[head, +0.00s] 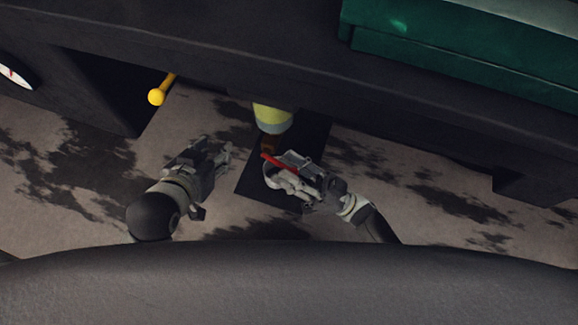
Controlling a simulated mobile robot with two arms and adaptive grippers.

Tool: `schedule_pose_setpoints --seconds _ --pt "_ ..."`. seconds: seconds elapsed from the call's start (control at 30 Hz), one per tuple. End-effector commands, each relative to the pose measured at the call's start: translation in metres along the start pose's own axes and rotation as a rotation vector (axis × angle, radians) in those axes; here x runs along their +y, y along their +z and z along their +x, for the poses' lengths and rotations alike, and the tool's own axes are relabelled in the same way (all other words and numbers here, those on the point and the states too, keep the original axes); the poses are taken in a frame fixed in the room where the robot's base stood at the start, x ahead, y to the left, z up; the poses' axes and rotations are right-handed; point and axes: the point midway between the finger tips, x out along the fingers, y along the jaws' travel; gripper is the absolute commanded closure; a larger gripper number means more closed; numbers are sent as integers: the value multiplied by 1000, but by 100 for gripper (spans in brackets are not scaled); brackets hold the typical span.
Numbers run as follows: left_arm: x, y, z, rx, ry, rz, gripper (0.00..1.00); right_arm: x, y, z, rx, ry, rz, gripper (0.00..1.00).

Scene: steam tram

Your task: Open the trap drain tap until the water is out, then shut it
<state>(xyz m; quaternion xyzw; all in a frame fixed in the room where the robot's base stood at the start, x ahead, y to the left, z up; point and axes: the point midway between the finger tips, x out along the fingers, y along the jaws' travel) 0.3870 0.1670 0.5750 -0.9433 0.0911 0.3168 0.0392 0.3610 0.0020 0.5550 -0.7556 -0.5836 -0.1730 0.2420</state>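The trap (273,118) is a yellow-green cylinder with a pale lower band, hanging below the edge of the dark body. A small brownish-orange tap body (268,144) shows under it. A red tap lever (278,162) points down to the right. My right gripper (279,172) is at the lever, its fingers around or beside it; its grip on the lever cannot be made out. My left gripper (226,155) is to the left, apart from the tap, with its fingers pointing right and nothing visible in them. No water can be made out.
A dark flat plate (256,191) lies on the stained ground under the tap. The dark body's edge (380,118) overhangs the area. A green box (450,50) is at upper right.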

Motion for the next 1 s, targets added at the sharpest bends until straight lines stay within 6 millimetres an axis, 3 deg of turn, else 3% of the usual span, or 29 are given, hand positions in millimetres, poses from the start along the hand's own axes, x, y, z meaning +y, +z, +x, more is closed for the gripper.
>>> schedule_pose_setpoints --seconds 0.5,0.7,1.0 --pt "0 0 0 -1 -1 0 60 0 0 -98 -5 3 1 68" --pt "0 0 0 -1 -1 0 60 0 0 -114 -4 2 0 68" --pt "0 0 0 -1 -1 0 60 0 0 -117 -3 1 0 68"
